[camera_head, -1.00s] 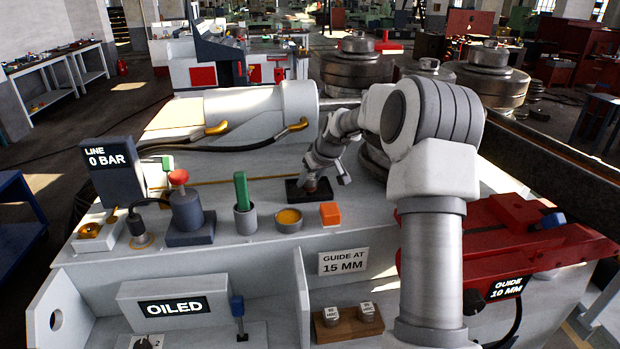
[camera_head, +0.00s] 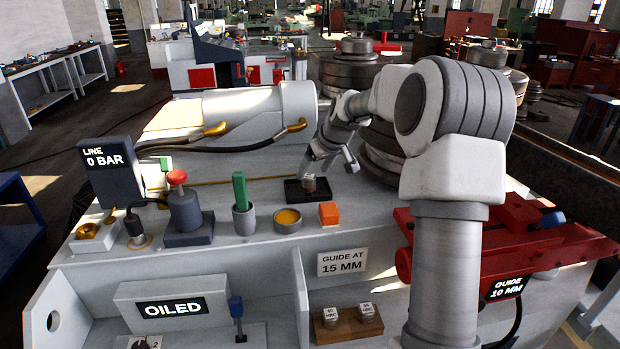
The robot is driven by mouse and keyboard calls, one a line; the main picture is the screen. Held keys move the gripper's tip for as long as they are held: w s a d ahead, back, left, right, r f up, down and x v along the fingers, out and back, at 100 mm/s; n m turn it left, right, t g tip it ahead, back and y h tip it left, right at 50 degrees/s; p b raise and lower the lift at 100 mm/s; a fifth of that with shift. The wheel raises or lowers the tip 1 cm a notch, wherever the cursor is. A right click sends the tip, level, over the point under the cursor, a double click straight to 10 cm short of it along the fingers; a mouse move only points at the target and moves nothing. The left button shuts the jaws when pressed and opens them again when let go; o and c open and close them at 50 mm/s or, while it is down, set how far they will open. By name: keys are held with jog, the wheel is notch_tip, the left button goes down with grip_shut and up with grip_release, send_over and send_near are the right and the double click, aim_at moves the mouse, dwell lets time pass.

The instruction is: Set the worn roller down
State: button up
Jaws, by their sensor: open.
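The worn roller (camera_head: 309,183), a small dark cylinder with a pale top, stands upright on the small black tray (camera_head: 293,196) on the grey machine top. My gripper (camera_head: 329,166) is open just above and to the right of the roller. It looks empty and apart from the roller, though one finger is close to the roller's top in the picture. The arm reaches in from the right.
An orange block (camera_head: 329,213), a tin of yellow grease (camera_head: 288,220) and a green-handled tool in a grey cup (camera_head: 243,205) stand in front of the tray. Large stacked steel rolls (camera_head: 385,150) rise behind my gripper.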

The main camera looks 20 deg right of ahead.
jog(key=v, duration=0.6)
jog(key=shift+s+r, duration=0.2)
jog(key=shift+r, duration=0.1)
